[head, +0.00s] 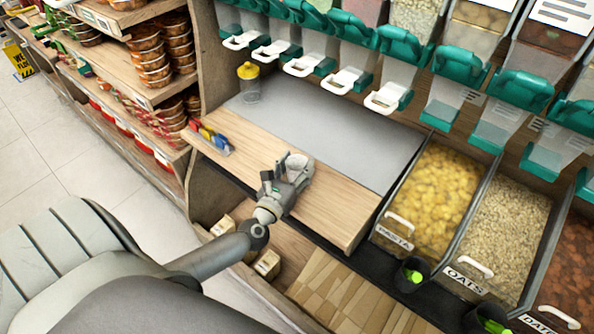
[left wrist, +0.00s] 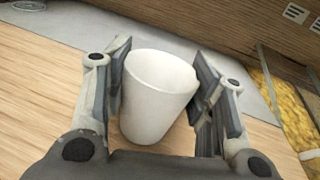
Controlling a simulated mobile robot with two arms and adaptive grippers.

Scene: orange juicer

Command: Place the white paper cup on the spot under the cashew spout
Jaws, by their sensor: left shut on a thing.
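My left gripper (head: 289,172) is shut on the white paper cup (left wrist: 157,98). In the left wrist view the cup stands between the two finger pads, its rim toward the top and slightly tilted in the picture. In the head view the cup is small and mostly hidden by the fingers. The gripper is over the wooden counter (head: 330,207), near the front edge of a grey mat (head: 330,125). A row of teal-and-white dispenser spouts (head: 345,80) hangs above the back of the mat. I cannot read which one is cashew. My right gripper is not in view.
A yellow-lidded jar (head: 249,84) stands at the mat's far left corner. Several colored small items (head: 210,138) lie at the counter's left edge. Open bins of pasta (head: 437,192) and oats (head: 502,225) are to the right. The mat is otherwise clear.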

